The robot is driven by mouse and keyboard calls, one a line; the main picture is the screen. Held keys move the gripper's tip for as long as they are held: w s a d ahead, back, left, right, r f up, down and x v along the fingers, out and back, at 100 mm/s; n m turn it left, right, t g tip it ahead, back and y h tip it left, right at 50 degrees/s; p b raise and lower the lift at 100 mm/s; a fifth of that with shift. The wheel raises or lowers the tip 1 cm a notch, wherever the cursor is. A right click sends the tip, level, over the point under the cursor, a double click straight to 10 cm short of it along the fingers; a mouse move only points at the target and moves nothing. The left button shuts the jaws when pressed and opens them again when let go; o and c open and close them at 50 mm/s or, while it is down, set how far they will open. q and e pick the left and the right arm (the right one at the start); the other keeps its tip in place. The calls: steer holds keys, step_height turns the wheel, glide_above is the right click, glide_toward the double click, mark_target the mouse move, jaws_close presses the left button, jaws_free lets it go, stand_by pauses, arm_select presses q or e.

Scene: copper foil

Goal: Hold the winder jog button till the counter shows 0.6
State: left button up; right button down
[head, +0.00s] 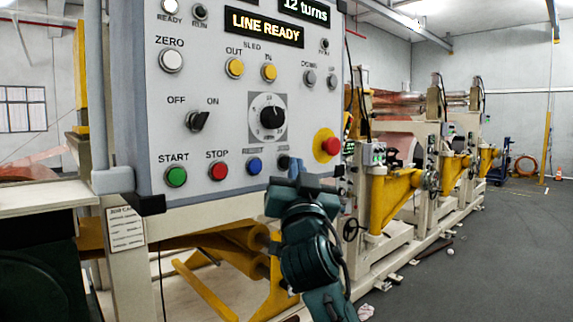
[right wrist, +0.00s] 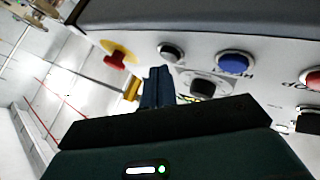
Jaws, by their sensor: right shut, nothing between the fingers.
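The control panel (head: 215,110) fills the upper middle of the head view. A small dark button (head: 283,162) sits right of the blue button (head: 254,166) in the bottom row; its label is too unclear to read. It seems to be the dark button (right wrist: 170,51) in the right wrist view. My right gripper (head: 294,168) is shut and empty, its tips just below that button; I cannot tell whether they touch it. Its fingers (right wrist: 156,85) show beside the buttons in the right wrist view. A display reading "12 turns" (head: 306,11) is cut by the top edge. My left gripper is not in view.
A red emergency stop on yellow (head: 327,146) is right of my right gripper. The red STOP button (head: 218,171) and green START button (head: 176,176) are left. A black dial (head: 271,118) is above. Yellow-armed machines (head: 395,195) stand right; the floor (head: 490,250) beyond is mostly clear.

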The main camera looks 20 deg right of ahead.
steer(key=shift+w+a, duration=0.2)
steer(key=shift+w, duration=0.45)
stand_by(1.7)
steer(key=shift+s, duration=0.1)
steer(key=shift+s+d+f, duration=0.1)
steer(key=shift+s+d, duration=0.15)
steer(key=shift+s, duration=0.45)
steer(key=shift+s, duration=0.15)
steer(key=s, duration=0.1)
steer(key=s+d, duration=0.1)
steer(key=s, duration=0.2)
steer(key=shift+s+d+p, duration=0.25)
steer(key=shift+d+p, duration=0.05)
steer(key=shift+d, duration=0.05)
